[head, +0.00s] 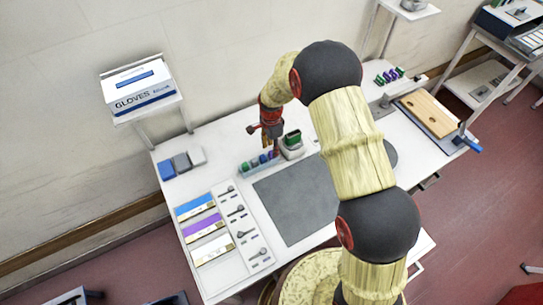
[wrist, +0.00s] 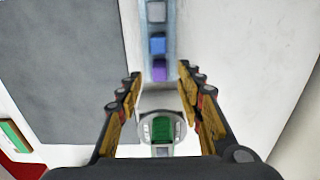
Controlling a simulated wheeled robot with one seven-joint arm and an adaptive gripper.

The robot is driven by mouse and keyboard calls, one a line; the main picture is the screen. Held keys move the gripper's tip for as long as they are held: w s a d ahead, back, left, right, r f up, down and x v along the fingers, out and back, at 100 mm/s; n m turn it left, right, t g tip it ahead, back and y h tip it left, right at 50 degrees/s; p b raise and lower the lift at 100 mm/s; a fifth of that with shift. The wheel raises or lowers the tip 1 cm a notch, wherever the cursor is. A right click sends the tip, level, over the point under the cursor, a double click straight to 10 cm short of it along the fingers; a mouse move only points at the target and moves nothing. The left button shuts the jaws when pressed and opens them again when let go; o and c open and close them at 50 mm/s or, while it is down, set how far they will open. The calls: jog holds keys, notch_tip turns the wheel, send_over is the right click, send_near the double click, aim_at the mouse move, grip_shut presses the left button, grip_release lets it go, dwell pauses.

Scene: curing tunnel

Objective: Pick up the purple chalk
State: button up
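The purple chalk (wrist: 160,70) lies in a narrow clear tray (wrist: 174,25) in the wrist view, at the end of a row beside a blue chalk (wrist: 157,45) and a grey-white one (wrist: 157,12). In the head view the tray (head: 246,173) stands at the back of the white table, and my gripper (head: 275,150) points down over its right end, partly hiding the chalks there. My gripper (wrist: 160,74) is open in the wrist view, one finger on each side of the row's purple end. Nothing is held between the fingers.
A device with a green screen (wrist: 162,131) stands close to the tray's end; in the head view it is a green-topped device (head: 292,140). A dark grey mat (head: 300,200) lies in front. Green and purple pieces (head: 390,76) stand farther right. A glove box (head: 138,86) sits on a raised shelf.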

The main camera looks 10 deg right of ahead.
aim_at(271, 156)
notch_tip(271, 156, down, 3)
jog(key=shift+r, duration=0.1)
grip_shut()
dwell(0.5)
jog(key=shift+r, duration=0.15)
